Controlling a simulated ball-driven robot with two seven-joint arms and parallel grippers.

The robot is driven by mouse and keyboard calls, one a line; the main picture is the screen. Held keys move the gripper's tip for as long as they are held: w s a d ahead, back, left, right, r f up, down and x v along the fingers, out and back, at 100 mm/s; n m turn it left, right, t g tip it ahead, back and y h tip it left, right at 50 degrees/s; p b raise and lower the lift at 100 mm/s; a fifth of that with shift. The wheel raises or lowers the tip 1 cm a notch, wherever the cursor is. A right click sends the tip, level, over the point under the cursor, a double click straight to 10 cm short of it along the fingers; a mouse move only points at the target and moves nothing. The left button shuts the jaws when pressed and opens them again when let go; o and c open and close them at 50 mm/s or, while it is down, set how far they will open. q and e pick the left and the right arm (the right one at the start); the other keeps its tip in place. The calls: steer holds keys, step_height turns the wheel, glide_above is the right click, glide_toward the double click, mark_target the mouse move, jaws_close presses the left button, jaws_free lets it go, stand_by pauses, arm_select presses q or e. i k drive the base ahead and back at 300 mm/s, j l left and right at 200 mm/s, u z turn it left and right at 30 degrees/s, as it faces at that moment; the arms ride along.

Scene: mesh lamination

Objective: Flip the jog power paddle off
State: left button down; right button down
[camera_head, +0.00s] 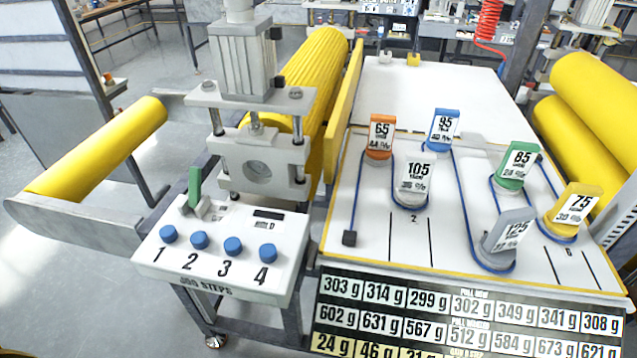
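The jog power paddle (195,187) is a green upright lever on a grey base at the back left of the white jog control panel (290,233). It stands nearly vertical. I cannot tell from its pose alone whether it is on or off. A small dark display (268,215) is on the panel to its right; its content is too small to read. Blue buttons numbered 1 to 4 line the panel front, including button 1 (168,234) and button 4 (268,253). Neither of my grippers shows in the head view.
A press unit with a grey cylinder (240,60) stands close behind the panel. A yellow roller (100,148) lies at the left. At the right, a white table (385,240) carries several numbered tags and blue cord. A weight chart (470,315) hangs in front. Space above the panel's front is clear.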

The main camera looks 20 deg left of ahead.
mark_target(194, 173)
steer(key=k+u, duration=0.15)
steer(key=u, duration=1.15)
